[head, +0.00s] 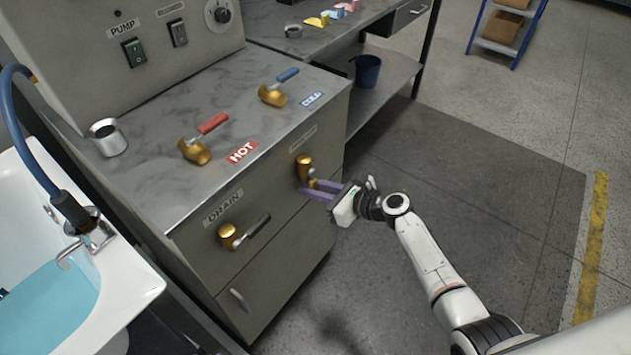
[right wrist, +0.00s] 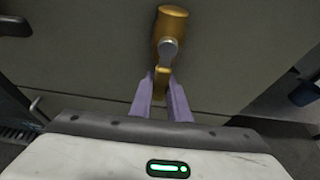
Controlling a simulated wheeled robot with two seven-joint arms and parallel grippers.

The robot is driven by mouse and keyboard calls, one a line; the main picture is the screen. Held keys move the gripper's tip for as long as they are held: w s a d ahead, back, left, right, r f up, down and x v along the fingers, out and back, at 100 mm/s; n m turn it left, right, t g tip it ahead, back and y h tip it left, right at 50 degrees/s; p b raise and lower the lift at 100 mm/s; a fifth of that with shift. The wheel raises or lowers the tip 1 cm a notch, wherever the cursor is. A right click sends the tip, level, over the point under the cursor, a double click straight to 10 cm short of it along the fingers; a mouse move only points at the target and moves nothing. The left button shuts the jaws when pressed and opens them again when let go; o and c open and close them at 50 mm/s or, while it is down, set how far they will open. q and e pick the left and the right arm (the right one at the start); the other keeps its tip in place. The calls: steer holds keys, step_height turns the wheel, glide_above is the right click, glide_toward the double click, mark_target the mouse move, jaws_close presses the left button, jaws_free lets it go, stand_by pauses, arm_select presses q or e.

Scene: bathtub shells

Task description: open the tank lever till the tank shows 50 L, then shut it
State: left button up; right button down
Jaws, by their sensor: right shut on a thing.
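A brass valve (head: 305,168) sits on the cabinet front, right of the DRAIN valve; the label above it is too small to read. My right gripper (head: 315,188) reaches it from the right, its purple fingers shut on its lever. In the right wrist view, the brass valve body (right wrist: 172,24) is straight ahead, and the lever (right wrist: 161,84) comes down between the fingertips (right wrist: 162,88). No litre reading shows in either view. My left gripper is not in view.
The DRAIN valve (head: 229,237) with a black lever is to the left. The red HOT valve (head: 197,149) and blue COLD valve (head: 273,94) are on the cabinet top. A white tub (head: 135,284) holding blue water stands at left. The floor right of the cabinet is clear.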

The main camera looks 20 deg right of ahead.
steer(key=shift+s+a, duration=0.1)
stand_by(0.5)
steer(key=c, duration=1.7)
jaws_free()
steer(key=shift+s+r, duration=0.1)
steer(key=shift+p+v, duration=1.3)
steer(key=shift+v, duration=3.7)
